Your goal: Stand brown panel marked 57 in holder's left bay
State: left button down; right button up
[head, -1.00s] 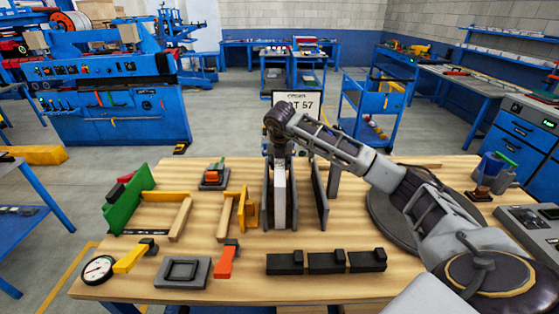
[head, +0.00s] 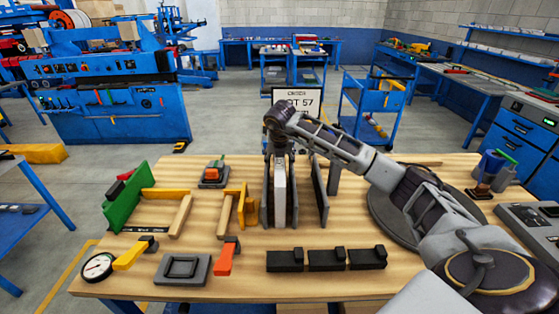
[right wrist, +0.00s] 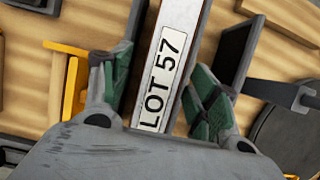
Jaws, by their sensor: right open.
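The panel (head: 279,185) stands upright, seen by its narrow pale edge, between the left and middle dark plates of the holder (head: 320,195), in its left bay. In the right wrist view the panel (right wrist: 185,25) has a white label reading LOT 57. My right gripper (head: 279,150) is over the panel's top, pointing down. In the right wrist view its green-padded fingers (right wrist: 160,85) are open, one on each side of the panel, with gaps showing. The panel's lower end is partly hidden by the holder. My left gripper is not in view.
The holder's right bay looks empty. Black blocks (head: 326,260) lie in front of it. A yellow bracket (head: 246,207) stands close on the left, with a green plate (head: 126,198) farther left. A sign (head: 312,102) reading partly "T 57" stands behind, partly covered by my arm.

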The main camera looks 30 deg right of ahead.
jog(key=shift+r, duration=0.1)
jog(key=v, duration=1.2)
jog(key=shift+s, duration=0.1)
dwell(0.9)
